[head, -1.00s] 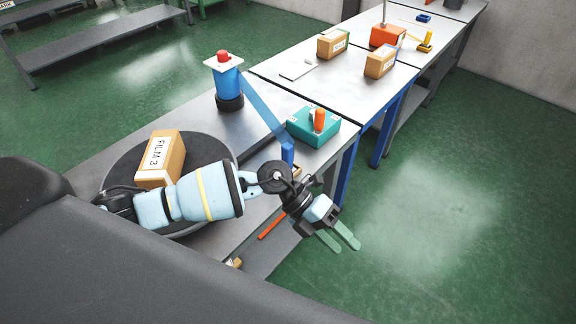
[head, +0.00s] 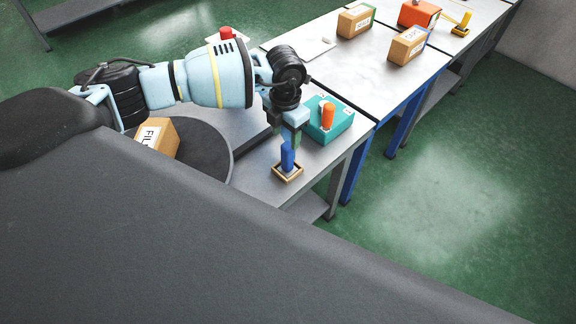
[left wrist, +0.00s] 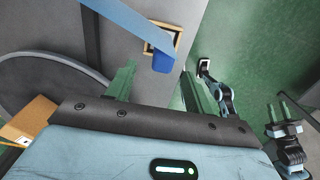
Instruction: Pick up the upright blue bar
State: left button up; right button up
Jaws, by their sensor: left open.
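The blue bar (head: 287,157) stands upright in a small wooden-framed holder (head: 288,176) near the table's front edge. In the left wrist view the bar (left wrist: 162,63) shows between the fingers, slightly beyond their tips. My left gripper (head: 290,138) points down just above the bar, open and empty, its fingers overlapping the bar's top in the head view. I cannot tell whether they touch it. My right gripper (left wrist: 288,108) shows small at the right of the left wrist view, far from the bar; its opening is unclear.
A teal box (head: 338,124) with an orange cylinder (head: 328,116) stands close beside my left gripper. A cardboard box (head: 160,139) sits on a dark round turntable (head: 213,151) to the left. A pale blue strip (left wrist: 130,20) crosses the left wrist view toward the bar.

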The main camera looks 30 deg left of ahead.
aim_at(287, 144)
pick_arm(q)
jog(key=shift+d+f, duration=0.2)
jog(key=shift+f, duration=2.7)
jog(key=shift+c, duration=0.3)
grip_shut()
